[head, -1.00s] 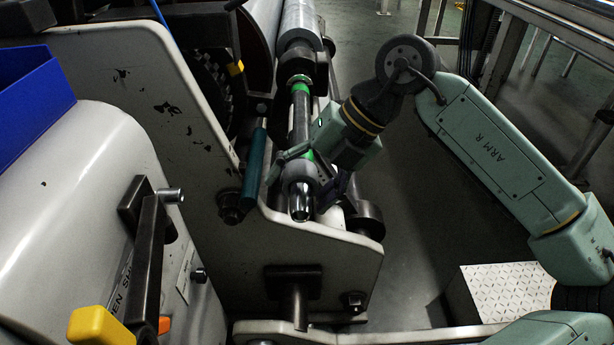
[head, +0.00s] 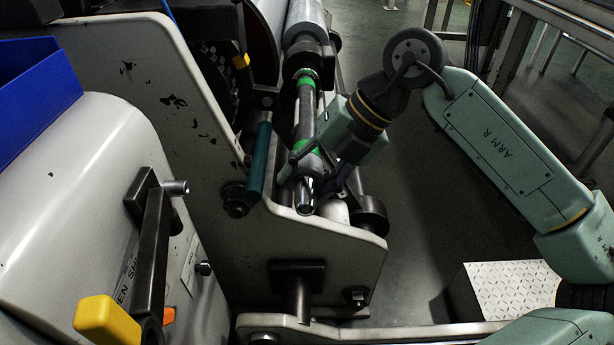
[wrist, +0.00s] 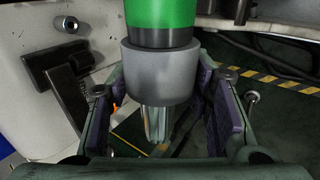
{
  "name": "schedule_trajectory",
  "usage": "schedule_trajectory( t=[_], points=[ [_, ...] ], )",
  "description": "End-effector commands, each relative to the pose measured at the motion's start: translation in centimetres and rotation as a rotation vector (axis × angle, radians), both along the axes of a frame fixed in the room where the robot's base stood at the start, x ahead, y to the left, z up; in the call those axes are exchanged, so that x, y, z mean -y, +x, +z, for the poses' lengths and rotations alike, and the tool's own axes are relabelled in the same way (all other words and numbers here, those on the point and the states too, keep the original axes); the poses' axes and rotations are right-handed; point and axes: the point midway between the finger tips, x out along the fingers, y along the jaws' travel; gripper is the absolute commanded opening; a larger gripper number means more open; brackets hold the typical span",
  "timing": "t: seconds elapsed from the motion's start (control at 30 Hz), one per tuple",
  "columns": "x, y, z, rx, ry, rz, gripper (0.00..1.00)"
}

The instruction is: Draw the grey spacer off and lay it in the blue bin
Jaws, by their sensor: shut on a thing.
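The grey spacer (head: 308,164) is a thick ring around the near end of a dark shaft (head: 305,122) with green bands. In the wrist view the spacer (wrist: 160,75) sits just below a green band, and the bare metal shaft end (wrist: 156,122) sticks out beyond it. My gripper (head: 311,174) is shut on the spacer, its purple-padded fingers on either side of it. The spacer is still around the shaft. The blue bin (head: 38,88) stands at the far left above the white housing; its inside is mostly hidden. A blue edge also shows at left in the wrist view (wrist: 10,122).
A white side plate (head: 155,95) stands left of the shaft. A teal bar (head: 258,162) lies close beside it. A crank with a yellow handle (head: 104,318) juts from the white housing (head: 75,215) at lower left. Open floor lies to the right.

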Motion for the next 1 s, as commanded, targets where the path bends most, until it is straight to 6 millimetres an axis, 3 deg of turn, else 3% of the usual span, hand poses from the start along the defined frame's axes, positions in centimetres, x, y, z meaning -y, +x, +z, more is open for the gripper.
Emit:
schedule_trajectory(
  t=[0.4, 0.57, 1.0],
  points=[
    [0.0, 0.0, 0.0, 0.000, 0.000, 0.000, 0.13],
    [0.0, -0.4, -0.1, 0.001, 0.000, 0.000, 0.13],
    [0.0, -4.8, -0.1, 0.001, -0.001, 0.000, 0.12]
  ],
)
